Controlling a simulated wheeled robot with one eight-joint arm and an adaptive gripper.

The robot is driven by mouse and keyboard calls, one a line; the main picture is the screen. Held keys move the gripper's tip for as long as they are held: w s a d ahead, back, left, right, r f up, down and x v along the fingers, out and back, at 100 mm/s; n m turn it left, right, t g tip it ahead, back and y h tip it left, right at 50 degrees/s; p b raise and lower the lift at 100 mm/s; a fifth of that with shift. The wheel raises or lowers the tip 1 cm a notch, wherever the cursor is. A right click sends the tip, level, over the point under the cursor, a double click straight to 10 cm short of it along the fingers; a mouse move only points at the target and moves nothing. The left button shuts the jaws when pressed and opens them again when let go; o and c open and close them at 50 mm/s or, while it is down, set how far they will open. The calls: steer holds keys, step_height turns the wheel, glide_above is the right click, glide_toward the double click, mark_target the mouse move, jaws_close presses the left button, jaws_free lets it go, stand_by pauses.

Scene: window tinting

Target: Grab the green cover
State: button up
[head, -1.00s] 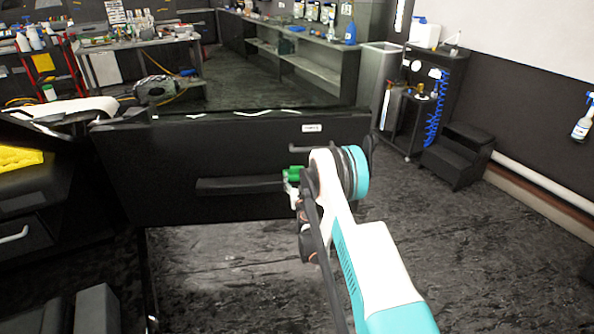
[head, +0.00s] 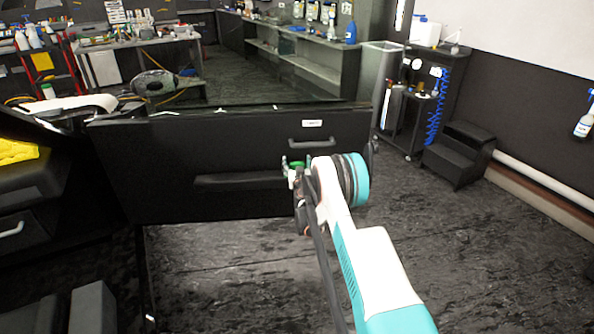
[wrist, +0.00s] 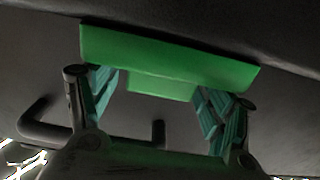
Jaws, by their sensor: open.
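The green cover (wrist: 170,55) is a flat green piece with a smaller tab below its middle, seen close up against a dark panel in the wrist view. In the head view only a small green part (head: 297,164) shows beside my gripper (head: 293,176); my wrist hides some of the area. In the wrist view my gripper (wrist: 163,100) is open, with teal ribbed finger pads on both sides of the tab. The fingertips are just below the wide part of the cover. I cannot tell whether they touch it.
The black open car door (head: 150,165) carries a dark handle (head: 312,143) and a long armrest. A yellow cloth (head: 15,151) lies at the left. Black steps (head: 458,155) and a cart stand to the right. Floor at the right is clear.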

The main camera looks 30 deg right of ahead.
steer(key=shift+c, duration=0.5)
steer(key=c, duration=1.1)
